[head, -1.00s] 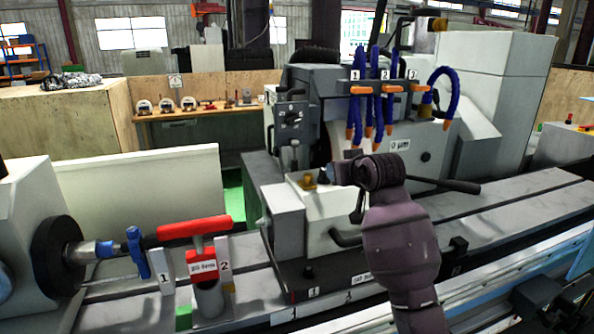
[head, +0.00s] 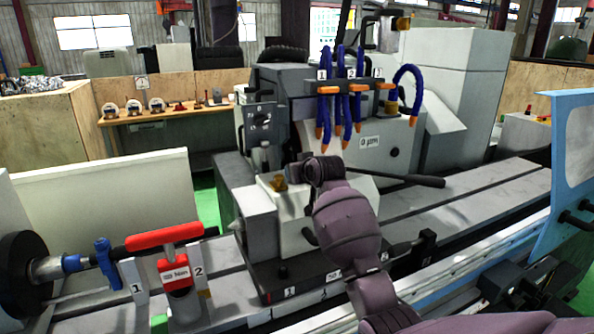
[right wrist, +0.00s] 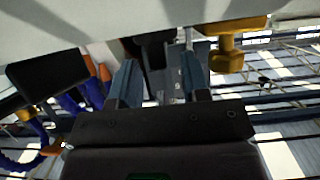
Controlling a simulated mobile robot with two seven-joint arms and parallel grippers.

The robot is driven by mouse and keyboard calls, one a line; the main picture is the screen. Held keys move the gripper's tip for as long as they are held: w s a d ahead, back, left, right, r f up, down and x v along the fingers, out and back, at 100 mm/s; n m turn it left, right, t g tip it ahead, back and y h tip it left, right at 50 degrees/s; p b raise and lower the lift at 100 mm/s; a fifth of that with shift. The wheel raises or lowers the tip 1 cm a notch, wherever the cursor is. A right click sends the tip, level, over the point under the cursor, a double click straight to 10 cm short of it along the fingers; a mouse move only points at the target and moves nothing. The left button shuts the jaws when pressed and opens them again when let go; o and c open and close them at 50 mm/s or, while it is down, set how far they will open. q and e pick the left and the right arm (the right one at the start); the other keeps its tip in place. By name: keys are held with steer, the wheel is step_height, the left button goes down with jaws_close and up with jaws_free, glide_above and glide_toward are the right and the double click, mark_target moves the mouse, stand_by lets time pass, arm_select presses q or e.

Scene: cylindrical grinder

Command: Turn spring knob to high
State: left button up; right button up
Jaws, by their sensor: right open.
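The tailstock (head: 290,220) is a grey and white block on the machine bed, with a small yellow-brown knob (head: 279,184) on top. I cannot read a setting on the knob. My right arm reaches over the tailstock from the lower right, its wrist just right of the knob; the arm hides the gripper's fingers in the head view. In the right wrist view, my right gripper (right wrist: 160,85) is open. A yellow knob (right wrist: 229,58) is right of the fingers, apart from them. A dark block (right wrist: 154,50) shows beyond and between the fingers. My left gripper is not in view.
A long black lever (head: 395,176) sticks out to the right behind my wrist. Blue coolant hoses (head: 341,95) with orange tips hang behind the tailstock. A blue door frame (head: 560,170) is at the right.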

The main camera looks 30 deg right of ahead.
steer(key=shift+w+f, duration=0.15)
steer(key=shift+w, duration=0.1)
jaws_close()
steer(key=shift+m+h, duration=0.3)
steer(key=shift+a+m+g+h, duration=0.15)
steer(key=shift+m+g+h, duration=0.15)
steer(key=shift+m+h, duration=0.65)
steer(key=shift+a+m+g+h, duration=0.1)
steer(key=shift+m+g+h, duration=0.2)
steer(key=shift+m+h, duration=0.65)
steer(key=shift+h, duration=0.3)
jaws_free()
